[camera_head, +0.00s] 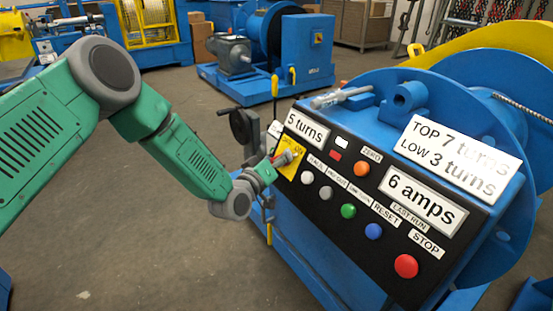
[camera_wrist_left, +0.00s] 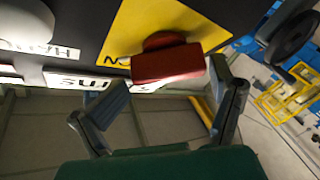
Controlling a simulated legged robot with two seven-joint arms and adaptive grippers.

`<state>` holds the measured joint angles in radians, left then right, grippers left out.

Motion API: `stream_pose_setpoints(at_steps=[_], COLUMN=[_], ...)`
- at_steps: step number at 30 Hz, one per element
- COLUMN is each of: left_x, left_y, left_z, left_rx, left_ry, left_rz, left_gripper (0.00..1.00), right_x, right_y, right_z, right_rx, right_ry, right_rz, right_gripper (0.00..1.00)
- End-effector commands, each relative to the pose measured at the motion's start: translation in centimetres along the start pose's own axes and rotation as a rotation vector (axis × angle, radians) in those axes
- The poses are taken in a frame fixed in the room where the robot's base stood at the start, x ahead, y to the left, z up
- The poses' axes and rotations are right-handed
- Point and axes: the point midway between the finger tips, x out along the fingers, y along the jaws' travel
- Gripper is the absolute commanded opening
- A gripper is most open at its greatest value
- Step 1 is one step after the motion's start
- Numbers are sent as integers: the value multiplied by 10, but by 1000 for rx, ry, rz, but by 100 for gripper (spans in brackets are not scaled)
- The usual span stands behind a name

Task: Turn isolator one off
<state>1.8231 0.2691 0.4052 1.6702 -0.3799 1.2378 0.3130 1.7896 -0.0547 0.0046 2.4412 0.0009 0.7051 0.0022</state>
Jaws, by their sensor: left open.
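The isolator is a red handle (camera_wrist_left: 167,64) on a yellow plate (camera_wrist_left: 135,28), seen close up in the left wrist view. In the head view the yellow plate (camera_head: 291,170) is at the upper left of the black control panel, below the "5 turns" label. My left gripper (camera_head: 279,161) is at the plate, and its fingers partly cover the handle there. In the left wrist view my left gripper (camera_wrist_left: 168,82) is open, with one finger on each side of the handle. The left finger looks apart from it; the right fingertip is close to its right end, and contact is unclear. My right gripper is in neither view.
The black panel (camera_head: 325,211) also carries an orange button (camera_head: 362,168), a green button (camera_head: 348,211), a blue button (camera_head: 374,231) and a red stop button (camera_head: 406,266). A black handwheel (camera_head: 241,127) stands just behind the gripper. The floor (camera_head: 150,240) below the arm is clear.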

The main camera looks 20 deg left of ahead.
Motion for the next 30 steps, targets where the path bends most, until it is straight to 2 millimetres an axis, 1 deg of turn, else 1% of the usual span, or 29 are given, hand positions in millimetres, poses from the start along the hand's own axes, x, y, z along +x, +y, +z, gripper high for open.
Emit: stream_pose_setpoints(at_steps=[1,7,8,9,11,12,30], left_x=[0,-3,-4,-4,-4,-4,-2], left_y=[-2,-9,-10,-11,-11,-11,-11], left_z=[4,-2,-3,-3,-4,-4,-5], left_rx=[-3,-11,-12,-13,-13,-12,-11], left_ry=[-5,2,3,3,4,5,10], left_rz=[-2,-1,-1,-1,-2,-2,-6], left_gripper=[77,77,66,52,31,28,26], right_x=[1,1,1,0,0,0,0], right_y=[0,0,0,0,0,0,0], right_z=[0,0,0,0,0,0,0], right_rx=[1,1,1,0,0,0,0], right_ry=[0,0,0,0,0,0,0], right_rz=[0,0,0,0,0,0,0], right_gripper=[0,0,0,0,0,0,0])
